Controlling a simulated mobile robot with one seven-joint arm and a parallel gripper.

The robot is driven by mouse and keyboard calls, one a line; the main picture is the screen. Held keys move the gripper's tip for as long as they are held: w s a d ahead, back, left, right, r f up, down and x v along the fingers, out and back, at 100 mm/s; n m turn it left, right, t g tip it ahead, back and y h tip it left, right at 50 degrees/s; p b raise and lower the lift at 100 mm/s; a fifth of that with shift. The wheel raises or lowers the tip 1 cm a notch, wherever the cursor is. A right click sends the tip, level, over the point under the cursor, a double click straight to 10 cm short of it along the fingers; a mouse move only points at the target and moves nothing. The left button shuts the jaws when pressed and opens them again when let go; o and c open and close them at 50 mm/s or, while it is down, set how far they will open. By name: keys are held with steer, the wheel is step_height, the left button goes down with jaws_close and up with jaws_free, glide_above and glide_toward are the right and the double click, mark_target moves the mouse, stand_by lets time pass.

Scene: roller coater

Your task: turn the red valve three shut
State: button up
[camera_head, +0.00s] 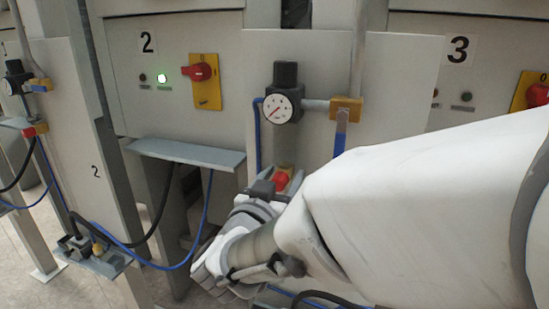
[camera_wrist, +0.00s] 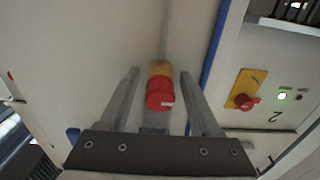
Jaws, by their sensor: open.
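A red knob (camera_head: 281,179) on a yellow fitting sits low on the grey panel post, below the pressure gauge. In the wrist view the red knob (camera_wrist: 160,95) is between the two fingers of my gripper (camera_wrist: 159,76), with a visible gap on each side. The fingers are open and hold nothing. In the head view my gripper (camera_head: 262,193) is at the knob, its fingers largely hidden by my wrist and arm. No number is readable on this knob, so I cannot tell from a label whether it is valve three.
A pressure gauge (camera_head: 283,108) and a blue-handled valve (camera_head: 341,130) are above my gripper. Panel 2 has a red switch (camera_head: 197,72) on a yellow plate; another red switch (camera_head: 537,95) is by panel 3. A grey shelf (camera_head: 187,153) and blue hoses are left.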

steer(key=shift+c, duration=0.2)
jaws_close()
